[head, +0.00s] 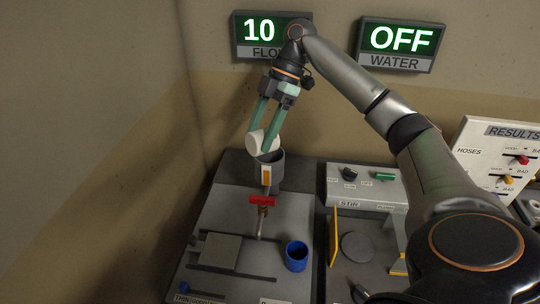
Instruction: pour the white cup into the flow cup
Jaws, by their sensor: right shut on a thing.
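My right gripper (269,133) comes down from above on the right arm, its green fingers closed on the white cup (255,141). The white cup is tilted over on its side, just above the grey flow cup (269,172). The fingers hide part of the white cup, and I cannot see whether liquid is leaving it. The flow cup stands upright at the back of the grey bench, with a red-handled valve (262,200) below it. The display marked FLOW (262,30) reads 10. My left gripper is not in view.
A blue cup (296,256) stands on the bench right of the valve. A stir station (361,187) with knobs is to the right, and a RESULTS panel (495,155) is farther right. The WATER display (398,45) reads OFF. Walls close off the left and back.

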